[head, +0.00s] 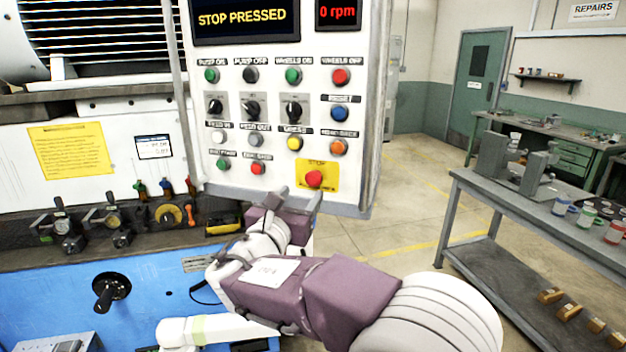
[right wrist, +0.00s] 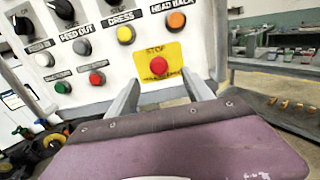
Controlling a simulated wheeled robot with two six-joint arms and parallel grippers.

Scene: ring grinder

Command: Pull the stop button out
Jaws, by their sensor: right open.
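The stop button (head: 314,179) is a red round knob on a yellow plate (head: 303,170) at the lower right of the white control panel (head: 232,178). The panel display (head: 242,19) reads "STOP PRESSED". My right gripper (head: 299,196) is just below and in front of the button, its two fingers apart and empty. In the right wrist view the stop button (right wrist: 158,65) shows beyond and between the two open fingertips (right wrist: 162,84), apart from both. My left gripper is not in view.
Other buttons and black selector knobs (head: 252,110) fill the panel above. Gauges and small valves (head: 113,219) stand on the ledge at left. A grey workbench (head: 530,190) with cups is at right; open floor (head: 400,215) lies between.

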